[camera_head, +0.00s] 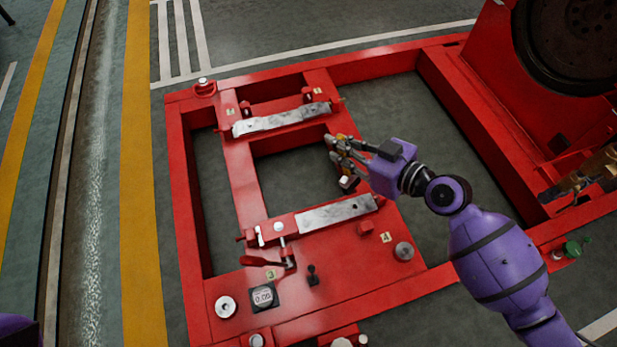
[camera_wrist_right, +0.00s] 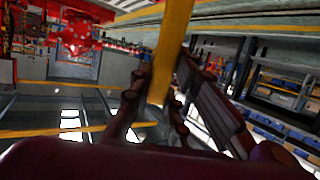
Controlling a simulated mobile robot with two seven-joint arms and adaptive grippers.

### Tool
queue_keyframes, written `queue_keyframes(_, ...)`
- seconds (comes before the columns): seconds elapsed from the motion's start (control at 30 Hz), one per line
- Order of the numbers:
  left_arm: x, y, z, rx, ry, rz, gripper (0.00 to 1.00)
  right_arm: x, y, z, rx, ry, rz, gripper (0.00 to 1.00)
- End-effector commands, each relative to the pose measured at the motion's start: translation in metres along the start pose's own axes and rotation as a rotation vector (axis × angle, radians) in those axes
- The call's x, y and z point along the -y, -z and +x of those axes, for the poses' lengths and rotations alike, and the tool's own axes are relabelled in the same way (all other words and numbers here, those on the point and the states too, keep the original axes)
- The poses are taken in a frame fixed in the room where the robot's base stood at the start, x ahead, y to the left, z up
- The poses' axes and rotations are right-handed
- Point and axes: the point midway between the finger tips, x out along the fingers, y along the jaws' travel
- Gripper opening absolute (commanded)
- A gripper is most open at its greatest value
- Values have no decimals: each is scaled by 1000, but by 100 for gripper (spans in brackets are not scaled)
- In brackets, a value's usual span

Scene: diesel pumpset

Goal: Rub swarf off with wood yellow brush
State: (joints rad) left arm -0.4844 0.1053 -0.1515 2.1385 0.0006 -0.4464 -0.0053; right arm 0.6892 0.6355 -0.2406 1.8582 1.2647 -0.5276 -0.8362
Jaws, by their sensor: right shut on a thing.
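My right gripper (camera_head: 338,160) hangs over the red frame, between two pale metal pads. In the right wrist view, its fingers (camera_wrist_right: 155,105) are shut on a yellow bar (camera_wrist_right: 172,50), which looks like the handle of the wood yellow brush. In the head view the brush is mostly hidden by the fingers, and its bristles cannot be made out. The far pad (camera_head: 282,120) has a mottled grey surface, and the near pad (camera_head: 337,213) is similar. I cannot tell swarf from surface marks on either. My left gripper is out of view.
The red base frame (camera_head: 183,210) has open bays showing the floor. A red lever (camera_head: 262,261), a dial gauge (camera_head: 264,296), a black knob (camera_head: 312,274) and bolts stand near its front. A large dark wheel (camera_head: 570,45) stands at the upper right. Floor is clear to the left.

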Motion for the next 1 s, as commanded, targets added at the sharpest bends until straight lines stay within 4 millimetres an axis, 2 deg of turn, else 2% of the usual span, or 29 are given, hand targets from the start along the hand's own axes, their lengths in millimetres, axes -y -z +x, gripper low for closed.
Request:
queue_keyframes(0.03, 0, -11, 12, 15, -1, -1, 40, 5, -24, 19, 5, 8, 13, 0)
queue_keyframes(0.2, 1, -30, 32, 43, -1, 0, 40, 23, -73, 65, 17, 33, 31, 0)
queue_keyframes(0.4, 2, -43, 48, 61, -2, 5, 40, 39, -111, 100, 24, 58, 44, 0)
queue_keyframes(0.53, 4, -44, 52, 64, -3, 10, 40, 44, -122, 111, 26, 68, 47, 0)
queue_keyframes(0.77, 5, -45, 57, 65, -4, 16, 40, 46, -135, 117, 28, 70, 47, 0)
queue_keyframes(1.0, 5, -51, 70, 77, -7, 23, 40, 47, -160, 125, 28, 70, 49, 0)
